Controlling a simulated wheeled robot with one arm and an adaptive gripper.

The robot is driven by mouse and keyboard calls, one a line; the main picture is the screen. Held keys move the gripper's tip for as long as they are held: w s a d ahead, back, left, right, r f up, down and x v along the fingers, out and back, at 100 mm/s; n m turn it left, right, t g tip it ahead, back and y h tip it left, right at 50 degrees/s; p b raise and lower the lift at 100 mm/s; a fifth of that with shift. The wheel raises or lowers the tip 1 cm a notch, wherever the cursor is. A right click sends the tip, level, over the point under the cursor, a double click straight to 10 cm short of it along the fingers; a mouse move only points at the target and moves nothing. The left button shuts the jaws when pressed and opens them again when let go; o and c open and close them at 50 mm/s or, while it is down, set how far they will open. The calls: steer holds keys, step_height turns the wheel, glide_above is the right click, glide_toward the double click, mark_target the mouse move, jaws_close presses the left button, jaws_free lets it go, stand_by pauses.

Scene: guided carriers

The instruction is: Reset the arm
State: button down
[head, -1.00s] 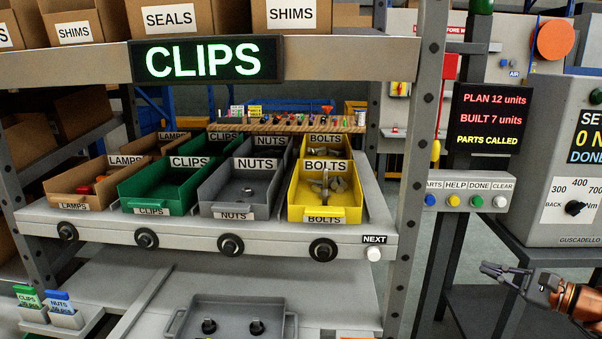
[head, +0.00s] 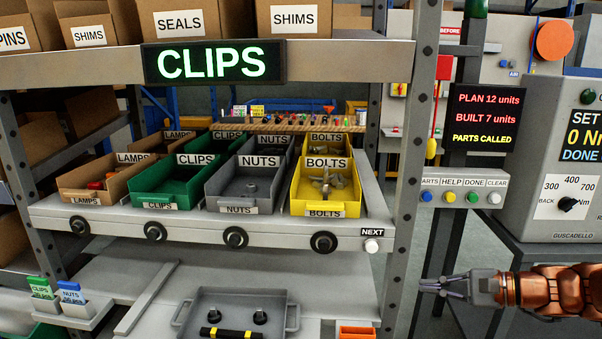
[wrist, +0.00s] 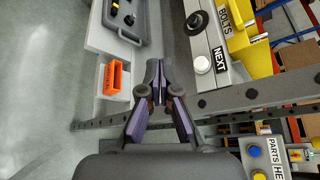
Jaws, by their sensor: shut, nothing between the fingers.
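My gripper (head: 440,286) is at the lower right in the head view, pointing left, with the copper-coloured arm behind it. It is in free space to the right of the rack's post. In the wrist view my gripper (wrist: 156,95) has its fingertips together with nothing between them. The rack post lies beyond the fingers, and the white NEXT button (wrist: 202,65) is beyond and to the right of the tips. I cannot see the fingers touching anything.
The rack shelf (head: 180,240) holds lamp, clip, nut and bolt bins under a lit CLIPS sign (head: 214,62). A grey tray (head: 275,300) lies below. A button panel (head: 464,186) and a torque machine (head: 570,160) stand at right. An orange bin (wrist: 113,77) sits near the post.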

steer(key=s+a+f+n+g+h, duration=0.35)
steer(key=s+a+n+g, duration=0.35)
steer(key=s+a, duration=0.8)
steer(key=s+d+f+n+g+h+p, duration=0.1)
steer(key=s+d+n+h, duration=0.2)
steer(key=s, duration=0.5)
steer(key=s+d+f+n+h+p, duration=0.1)
steer(key=s+d+n+h, duration=0.2)
steer(key=s+h, duration=0.3)
steer(key=s, duration=0.2)
steer(key=shift+s+d+g, duration=0.25)
steer(key=shift+s+g, duration=0.05)
steer(key=shift+g, duration=0.1)
stand_by(0.8)
